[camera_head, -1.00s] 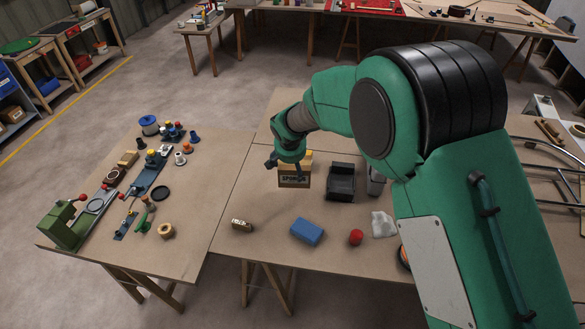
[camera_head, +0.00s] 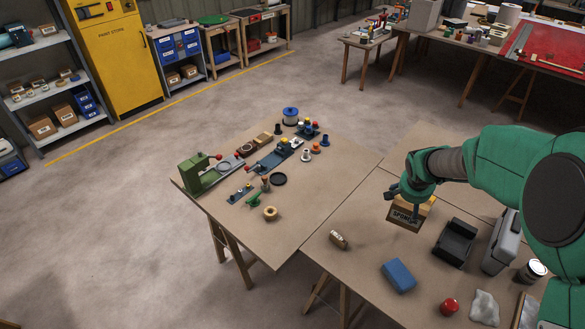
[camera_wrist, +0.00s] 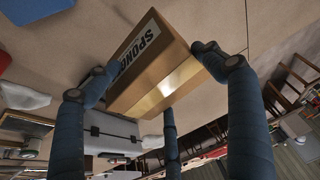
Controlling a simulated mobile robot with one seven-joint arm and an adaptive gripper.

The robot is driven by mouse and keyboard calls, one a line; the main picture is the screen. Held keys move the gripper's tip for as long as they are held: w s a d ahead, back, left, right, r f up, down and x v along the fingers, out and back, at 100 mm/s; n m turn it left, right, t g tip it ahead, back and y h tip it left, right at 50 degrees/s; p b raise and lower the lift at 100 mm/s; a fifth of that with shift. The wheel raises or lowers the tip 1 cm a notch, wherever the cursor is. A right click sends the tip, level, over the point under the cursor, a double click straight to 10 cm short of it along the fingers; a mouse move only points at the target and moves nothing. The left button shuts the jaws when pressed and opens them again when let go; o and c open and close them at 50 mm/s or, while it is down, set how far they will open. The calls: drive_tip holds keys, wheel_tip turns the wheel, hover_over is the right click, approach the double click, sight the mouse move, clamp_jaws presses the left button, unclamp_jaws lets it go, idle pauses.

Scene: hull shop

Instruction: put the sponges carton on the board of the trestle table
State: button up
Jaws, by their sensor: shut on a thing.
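The sponges carton (camera_head: 404,217) is a brown cardboard box with dark lettering on its side. My gripper (camera_head: 411,196) is shut on it from above. In the wrist view the carton (camera_wrist: 152,68) sits among the blue fingers of my gripper (camera_wrist: 160,85), with part of its lettering showing. The carton is over the right-hand trestle table board (camera_head: 350,205); I cannot tell whether it touches the board. A second trestle table board (camera_head: 285,228) adjoins it on the left.
Near the carton are a black tray (camera_head: 455,243), a grey case (camera_head: 501,243), a blue block (camera_head: 398,276), a red round thing (camera_head: 449,307) and a small tan item (camera_head: 339,239). The left board holds a green machine (camera_head: 205,173) and several small parts. Open floor (camera_head: 120,230) lies left.

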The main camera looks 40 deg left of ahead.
drive_tip(key=s+a+f+n+y+p, duration=0.1)
drive_tip(key=s+a+n+p, duration=0.1)
drive_tip(key=a, duration=0.5)
drive_tip(key=s+a+f+n+g+y+p, duration=0.1)
drive_tip(key=s+a+n+p, duration=0.1)
drive_tip(key=s+a+n, duration=0.3)
drive_tip(key=s+a+f+n+g+y+p, duration=0.1)
drive_tip(key=s+a+f+n+p, duration=0.1)
drive_tip(key=a, duration=0.9)
drive_tip(key=shift+s+a+n+p, duration=0.1)
drive_tip(key=shift+s+n+p, duration=0.15)
drive_tip(key=shift+s+n, duration=0.5)
drive_tip(key=shift+s+n+p, duration=0.2)
drive_tip(key=shift+s+n, duration=0.05)
drive_tip(key=shift+s, duration=0.85)
drive_tip(key=shift+s+a+f+n+y, duration=0.2)
drive_tip(key=shift+s+a+n+y, duration=0.15)
drive_tip(key=shift+a, duration=0.15)
drive_tip(key=shift+w, duration=0.1)
drive_tip(key=w+a, duration=0.3)
drive_tip(key=w+a+f, duration=0.1)
drive_tip(key=w+a, duration=0.3)
drive_tip(key=w+a+p, duration=0.1)
drive_tip(key=w+a, duration=0.3)
drive_tip(key=shift+w+a+f, duration=0.1)
drive_tip(key=shift+w+f, duration=0.05)
drive_tip(key=shift+f, duration=0.1)
drive_tip(key=shift+f, duration=1.75)
